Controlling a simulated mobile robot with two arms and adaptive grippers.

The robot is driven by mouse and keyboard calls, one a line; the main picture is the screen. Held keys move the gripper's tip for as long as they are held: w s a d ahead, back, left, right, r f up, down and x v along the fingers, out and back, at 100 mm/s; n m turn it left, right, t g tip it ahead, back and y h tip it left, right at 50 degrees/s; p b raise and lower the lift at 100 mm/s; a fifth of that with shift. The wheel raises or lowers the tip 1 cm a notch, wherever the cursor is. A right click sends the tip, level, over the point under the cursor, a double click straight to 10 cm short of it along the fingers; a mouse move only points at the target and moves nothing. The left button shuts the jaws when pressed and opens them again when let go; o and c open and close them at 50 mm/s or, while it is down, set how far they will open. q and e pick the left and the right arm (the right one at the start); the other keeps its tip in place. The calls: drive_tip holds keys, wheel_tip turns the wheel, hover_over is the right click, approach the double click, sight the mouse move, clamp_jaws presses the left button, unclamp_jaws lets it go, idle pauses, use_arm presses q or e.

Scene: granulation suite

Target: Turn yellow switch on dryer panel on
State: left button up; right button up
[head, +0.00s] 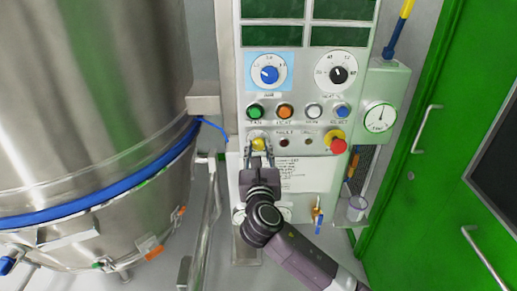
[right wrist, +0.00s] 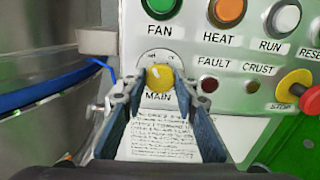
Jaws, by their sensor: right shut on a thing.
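The yellow switch (head: 259,144) sits at the lower left of the dryer panel (head: 300,92), below the green button. In the right wrist view the yellow switch (right wrist: 160,77) is above the label MAIN, with small position marks over it. My right gripper (head: 259,158) is at the switch, and its fingertips (right wrist: 155,92) stand on either side of the yellow knob, shut on it. Which position the switch points to is hard to tell. My left gripper is in neither view.
A red stop button (head: 338,146) on yellow sticks out to the right. Green, orange, white and blue buttons (head: 313,111) are in a row above. A steel vessel (head: 90,100) stands at left, a green door (head: 445,150) at right.

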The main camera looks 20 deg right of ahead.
drive_tip(key=shift+m, duration=0.4)
drive_tip(key=m, duration=0.5)
drive_tip(key=shift+p, duration=0.3)
drive_tip(key=m+b, duration=0.1)
drive_tip(key=m, duration=0.5)
drive_tip(key=shift+f, duration=0.1)
idle(0.3)
drive_tip(key=o, duration=1.1)
drive_tip(key=shift+o, duration=0.3)
drive_tip(key=v, duration=1.2)
